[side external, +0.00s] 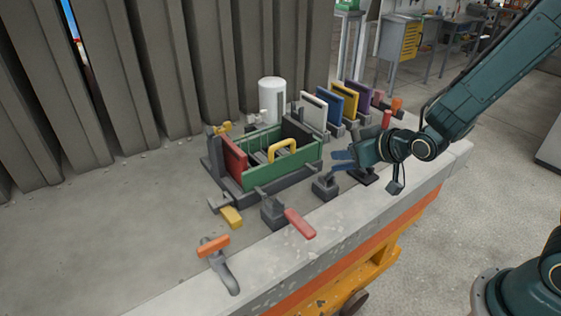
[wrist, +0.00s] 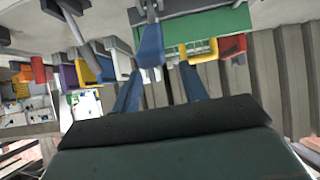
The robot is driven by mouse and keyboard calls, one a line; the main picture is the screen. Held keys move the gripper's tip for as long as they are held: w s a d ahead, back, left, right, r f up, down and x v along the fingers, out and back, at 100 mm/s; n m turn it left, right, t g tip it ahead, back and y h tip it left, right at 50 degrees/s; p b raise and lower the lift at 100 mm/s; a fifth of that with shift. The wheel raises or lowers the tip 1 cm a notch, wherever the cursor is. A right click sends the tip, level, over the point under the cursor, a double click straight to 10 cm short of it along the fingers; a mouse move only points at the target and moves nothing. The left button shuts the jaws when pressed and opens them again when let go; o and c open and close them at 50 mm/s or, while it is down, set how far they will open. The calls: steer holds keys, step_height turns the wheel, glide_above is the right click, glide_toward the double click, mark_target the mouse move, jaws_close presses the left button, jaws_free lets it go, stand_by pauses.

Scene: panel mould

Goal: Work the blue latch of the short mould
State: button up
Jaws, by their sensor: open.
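The mould (side external: 285,170) has green long walls and a red end panel (side external: 234,153), with a yellow handle (side external: 283,147) over it. Its green wall also shows in the wrist view (wrist: 205,28). The blue latch handle (wrist: 150,46) points from a grey base by that wall towards my gripper. My gripper (side external: 342,161) is open with blue fingers, low over the near right side of the mould. In the wrist view the fingertips (wrist: 160,78) stand on both sides of the latch handle's end, apart, with no clear contact. In the side view the fingers and latch are hard to separate.
A red latch (side external: 300,223), a yellow one (side external: 231,217) and an orange-handled clamp (side external: 214,247) stand along the front. White (side external: 313,112), blue, yellow and purple panels stand in a rack behind. A white cylinder (side external: 272,100) is at the back. The left bench is clear.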

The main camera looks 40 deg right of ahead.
mark_target(340, 164)
step_height(340, 164, up, 16)
steer(key=shift+f, duration=0.2)
stand_by(0.6)
steer(key=shift+c, duration=0.2)
steer(key=shift+w, duration=0.1)
steer(key=c, duration=0.7)
steer(key=shift+w+f, duration=0.1)
steer(key=shift+f, duration=0.05)
jaws_close()
steer(key=g, duration=0.3)
steer(key=w+f+g, duration=0.1)
steer(key=g, duration=0.2)
steer(key=w+f+g, duration=0.1)
steer(key=g, duration=0.3)
steer(key=shift+a+f, duration=0.1)
steer(key=shift+f, duration=0.15)
